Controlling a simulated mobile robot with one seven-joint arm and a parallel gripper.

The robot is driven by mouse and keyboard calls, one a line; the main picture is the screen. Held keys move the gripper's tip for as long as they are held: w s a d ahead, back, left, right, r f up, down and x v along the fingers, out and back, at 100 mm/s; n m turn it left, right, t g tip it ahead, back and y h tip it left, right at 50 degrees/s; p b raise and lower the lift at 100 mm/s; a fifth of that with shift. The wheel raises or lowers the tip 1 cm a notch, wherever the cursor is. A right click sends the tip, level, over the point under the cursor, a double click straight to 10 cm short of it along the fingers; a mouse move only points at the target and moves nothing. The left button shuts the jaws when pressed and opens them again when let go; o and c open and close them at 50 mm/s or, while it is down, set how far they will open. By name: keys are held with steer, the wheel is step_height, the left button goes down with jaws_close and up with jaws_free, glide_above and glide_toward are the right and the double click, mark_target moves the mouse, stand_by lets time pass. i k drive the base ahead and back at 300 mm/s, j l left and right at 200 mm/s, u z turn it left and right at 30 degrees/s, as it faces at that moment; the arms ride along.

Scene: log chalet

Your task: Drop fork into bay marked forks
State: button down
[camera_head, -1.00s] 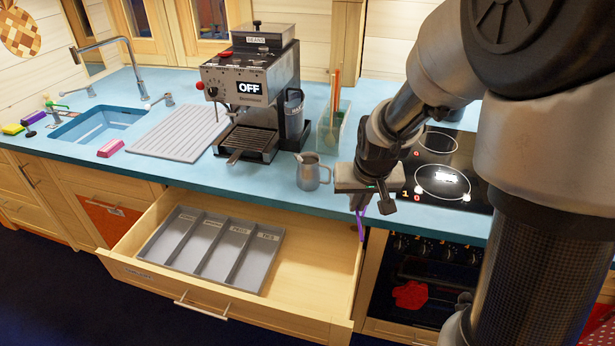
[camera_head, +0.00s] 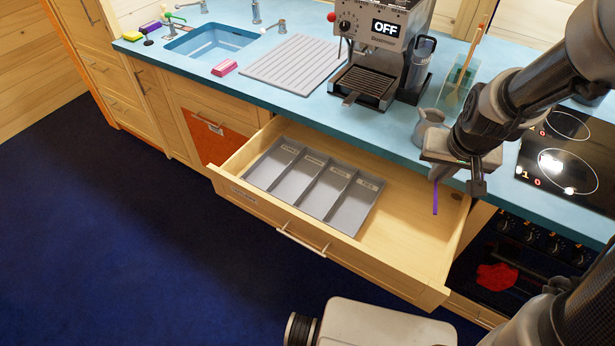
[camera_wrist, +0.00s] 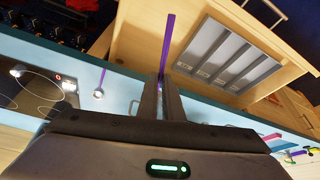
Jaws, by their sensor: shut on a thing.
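My gripper (camera_head: 437,177) is shut on the purple fork (camera_head: 435,199), which hangs down over the back right of the open drawer (camera_head: 400,250). In the wrist view the fork (camera_wrist: 167,40) shows as a thin purple strip beyond the closed fingers (camera_wrist: 163,88). The grey cutlery tray (camera_head: 353,212) lies in the drawer, left of my gripper and apart from it. It has several long bays, each with a small label at its back end; I cannot read the labels surely. The bays look empty. The tray also shows in the wrist view (camera_wrist: 230,55).
A metal jug (camera_head: 427,124) stands on the blue counter (camera_head: 300,104) just behind my gripper. The coffee machine (camera_head: 375,60) is further left and the hob (camera_head: 575,150) is to the right. The drawer floor right of the tray is bare.

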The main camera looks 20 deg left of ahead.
mark_target(278, 169)
steer(key=i+j, duration=0.1)
steer(key=j, duration=1.5)
steer(key=i+j, duration=0.15)
steer(key=j, duration=1.4)
steer(key=i+z, duration=0.05)
